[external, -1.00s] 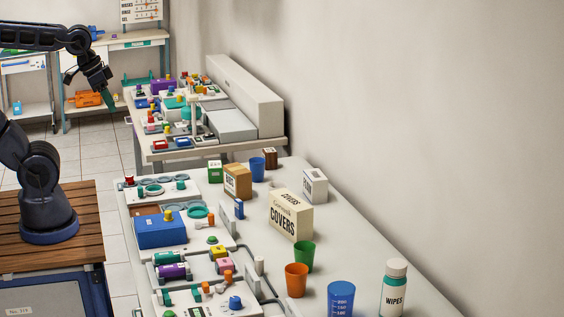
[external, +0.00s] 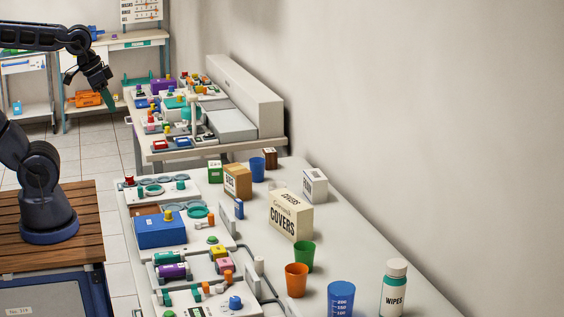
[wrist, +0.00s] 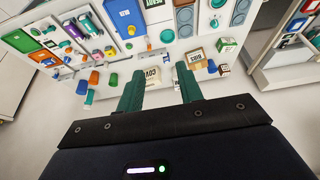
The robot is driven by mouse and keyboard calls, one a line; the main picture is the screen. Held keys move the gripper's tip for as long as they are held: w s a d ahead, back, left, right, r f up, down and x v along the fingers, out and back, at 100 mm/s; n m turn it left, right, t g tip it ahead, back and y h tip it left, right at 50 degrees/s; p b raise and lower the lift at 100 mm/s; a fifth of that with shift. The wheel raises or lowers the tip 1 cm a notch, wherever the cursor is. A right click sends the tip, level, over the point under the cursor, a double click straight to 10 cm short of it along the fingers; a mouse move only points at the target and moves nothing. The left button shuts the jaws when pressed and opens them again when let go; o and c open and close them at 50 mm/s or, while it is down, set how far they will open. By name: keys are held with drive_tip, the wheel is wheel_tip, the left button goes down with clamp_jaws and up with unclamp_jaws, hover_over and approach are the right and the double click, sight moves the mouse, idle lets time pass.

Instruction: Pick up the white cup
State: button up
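I cannot make out a white cup in either view. The cups I see in the external view are a green cup (external: 304,256), an orange cup (external: 296,280), a blue cup (external: 257,169) and a blue measuring cup (external: 340,299) with white marks. They stand upright on the long white counter. My gripper (external: 109,98) hangs in the air at the upper left, left of the far table and well away from these cups. In the wrist view, the two green fingers of my gripper (wrist: 160,70) are spread apart with nothing held between them.
The long counter (external: 375,255) also bears a COVERS box (external: 290,217), a WIPES bottle (external: 394,290), a blue box (external: 160,231) and trays of small parts. A crowded table (external: 180,154) stands behind it. The wall bounds the right side. Tiled floor (external: 85,160) lies open at left.

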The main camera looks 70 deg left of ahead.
drive_tip(key=o, duration=0.9)
drive_tip(key=w+a+f+m, duration=0.1)
drive_tip(key=w+f, duration=0.2)
drive_tip(key=w, duration=0.9)
drive_tip(key=w+f+m, duration=0.2)
drive_tip(key=w+f, duration=0.1)
drive_tip(key=w, duration=0.9)
drive_tip(key=w+a+f+m+t+h, duration=0.1)
drive_tip(key=w+a+f, duration=0.1)
drive_tip(key=w+f, duration=0.85)
drive_tip(key=w+a+f+m+h, duration=0.1)
drive_tip(key=w+a+f+h, duration=0.15)
drive_tip(key=w+f, duration=0.85)
drive_tip(key=shift+n+y, duration=0.3)
drive_tip(key=shift+y, duration=0.15)
drive_tip(key=shift+w+r+x, duration=0.15)
drive_tip(key=shift+w+x, duration=0.05)
drive_tip(key=shift+x, duration=1.5)
drive_tip(key=shift+w+r+x, duration=0.1)
drive_tip(key=shift+w+x, duration=0.15)
drive_tip(key=shift+x, duration=1.5)
drive_tip(key=shift+w+r+x, duration=0.15)
drive_tip(key=shift+w+x, duration=0.05)
drive_tip(key=shift+x, duration=1.5)
